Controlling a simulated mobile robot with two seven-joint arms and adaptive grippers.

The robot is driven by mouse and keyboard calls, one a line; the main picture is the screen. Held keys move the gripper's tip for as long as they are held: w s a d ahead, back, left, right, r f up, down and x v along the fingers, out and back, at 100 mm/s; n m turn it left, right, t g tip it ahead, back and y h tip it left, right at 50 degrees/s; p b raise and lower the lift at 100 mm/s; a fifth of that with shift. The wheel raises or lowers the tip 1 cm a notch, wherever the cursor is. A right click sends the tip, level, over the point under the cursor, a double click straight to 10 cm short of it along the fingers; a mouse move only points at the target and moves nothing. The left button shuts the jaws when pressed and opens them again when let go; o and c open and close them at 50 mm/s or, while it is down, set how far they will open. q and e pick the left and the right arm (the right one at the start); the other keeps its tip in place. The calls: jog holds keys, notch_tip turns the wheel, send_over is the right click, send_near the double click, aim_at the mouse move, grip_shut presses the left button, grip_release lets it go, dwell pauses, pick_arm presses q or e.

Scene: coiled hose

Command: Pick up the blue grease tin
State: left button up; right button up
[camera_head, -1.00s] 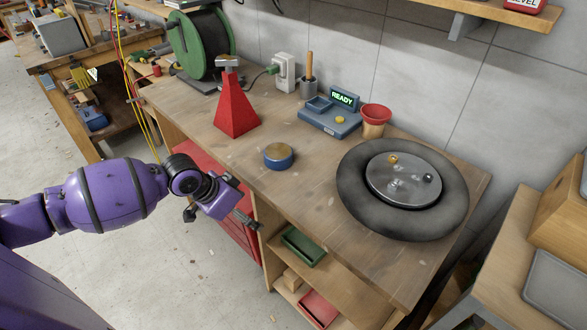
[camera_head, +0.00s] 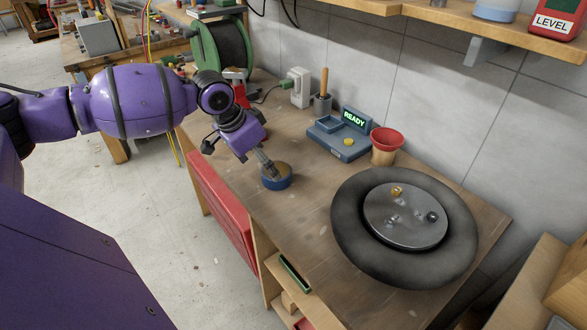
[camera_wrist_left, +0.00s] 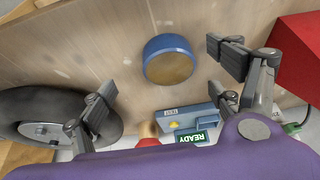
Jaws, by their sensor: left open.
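The blue grease tin (camera_head: 277,182) is a short round tin with a tan top, standing on the wooden workbench (camera_head: 290,222). My left gripper (camera_head: 266,162) is at the tin, and a fingertip covers part of its top in the head view. In the left wrist view the tin (camera_wrist_left: 168,60) shows whole between the two spread fingers of my left gripper (camera_wrist_left: 160,70), with a gap on each side. The gripper is open and empty. I cannot tell how high the fingertips are above the tin. My right gripper is not in view.
A blue device with a READY screen (camera_head: 340,137), a red-topped cup (camera_head: 387,143) and a large dark tyre-like ring (camera_head: 350,225) stand to the right. Bench in front is clear.

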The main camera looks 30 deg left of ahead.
aim_at(268, 175)
pick_arm(q)
jog(key=shift+w+d+f, duration=0.15)
jog(key=shift+w+f, duration=0.15)
jog(key=shift+w, duration=0.5)
jog(key=shift+x, duration=1.05)
jog(key=x, duration=0.3)
jog(key=shift+w+f+b, duration=0.3)
jog(key=shift+w, duration=0.15)
jog(key=shift+w+f, duration=0.1)
jog(key=shift+f, duration=0.1)
jog(key=c, duration=1.2)
jog(key=shift+c, duration=1.3)
jog(key=shift+r, duration=0.1)
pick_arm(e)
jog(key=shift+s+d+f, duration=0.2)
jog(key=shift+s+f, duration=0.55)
